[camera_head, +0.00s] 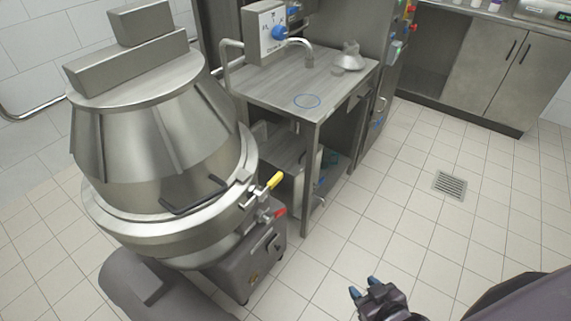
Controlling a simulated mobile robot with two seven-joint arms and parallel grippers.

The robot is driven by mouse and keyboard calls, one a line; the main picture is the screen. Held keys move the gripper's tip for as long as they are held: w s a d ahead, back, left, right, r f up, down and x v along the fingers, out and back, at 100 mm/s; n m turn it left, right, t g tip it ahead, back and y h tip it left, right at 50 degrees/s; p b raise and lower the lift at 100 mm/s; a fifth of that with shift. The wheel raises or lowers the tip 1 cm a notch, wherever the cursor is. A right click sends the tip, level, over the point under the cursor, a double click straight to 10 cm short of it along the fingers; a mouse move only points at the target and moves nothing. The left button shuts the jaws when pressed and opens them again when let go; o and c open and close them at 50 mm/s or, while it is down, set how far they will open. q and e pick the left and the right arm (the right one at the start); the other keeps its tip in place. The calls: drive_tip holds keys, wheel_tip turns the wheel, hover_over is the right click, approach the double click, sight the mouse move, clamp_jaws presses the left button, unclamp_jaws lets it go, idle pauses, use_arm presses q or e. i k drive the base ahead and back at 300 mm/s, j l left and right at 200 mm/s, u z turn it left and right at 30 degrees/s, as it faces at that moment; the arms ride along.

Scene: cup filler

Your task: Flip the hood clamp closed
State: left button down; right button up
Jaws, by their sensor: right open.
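A large steel kettle with a conical hood (160,125) stands at the left. A hood clamp with a yellow handle (274,180) sits on the rim at the kettle's right side. The handle sticks out to the right and slightly up, away from the rim. A dark bar handle (195,194) is on the front of the hood. My right gripper (363,288) is open and empty at the bottom, right of and below the clamp, well apart from it. My left gripper is not in view.
A steel table (310,85) with a tap, a blue ring mark and a small clear vessel (349,57) stands behind the kettle. Cabinets (495,70) line the back right. The tiled floor between is clear, with a drain grate (449,185).

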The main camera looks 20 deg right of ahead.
sight(258, 195)
drive_tip(key=i+l, duration=0.1)
drive_tip(key=l, duration=0.5)
drive_tip(key=i+l, duration=0.1)
drive_tip(key=l, duration=0.5)
drive_tip(key=i+l, duration=0.1)
drive_tip(key=l, duration=0.5)
